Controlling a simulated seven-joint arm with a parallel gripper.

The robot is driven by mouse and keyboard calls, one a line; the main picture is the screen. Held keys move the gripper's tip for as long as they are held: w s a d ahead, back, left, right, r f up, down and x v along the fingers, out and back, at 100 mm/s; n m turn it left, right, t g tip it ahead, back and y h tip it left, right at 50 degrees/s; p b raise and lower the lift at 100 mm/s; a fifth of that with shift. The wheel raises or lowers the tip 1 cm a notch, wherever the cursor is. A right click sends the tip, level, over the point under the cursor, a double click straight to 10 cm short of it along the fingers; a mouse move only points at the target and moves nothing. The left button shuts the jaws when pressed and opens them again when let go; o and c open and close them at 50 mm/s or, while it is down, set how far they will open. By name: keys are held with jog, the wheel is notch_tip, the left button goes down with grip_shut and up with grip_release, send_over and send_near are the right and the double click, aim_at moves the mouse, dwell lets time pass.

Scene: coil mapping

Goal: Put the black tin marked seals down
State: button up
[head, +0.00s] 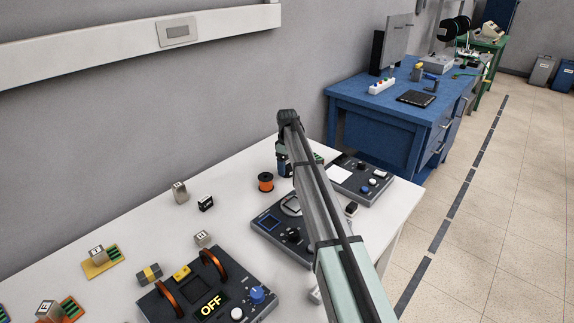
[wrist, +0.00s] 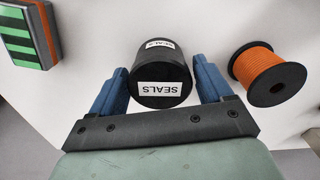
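The black tin (wrist: 160,72) sits between my gripper's two blue fingers in the wrist view. It has white labels reading SEALS on its top and side, upside down in the picture. My gripper (wrist: 162,80) is shut on it, with a finger against each side. In the head view my gripper (head: 284,167) is near the back of the white table (head: 225,178), beyond the orange spool. The tin cannot be made out there, behind my arm and fingers. I cannot tell whether its base touches the table.
An orange spool (wrist: 268,74) with black flanges stands right of the tin in the wrist view. A green-striped block (wrist: 28,35) is at upper left. In the head view, dark control panels (head: 360,180) and small labelled blocks (head: 180,192) surround the spot.

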aim_at(287, 162)
jog(key=shift+o, duration=1)
notch_tip(287, 162, up, 12)
jog(key=shift+r, duration=0.2)
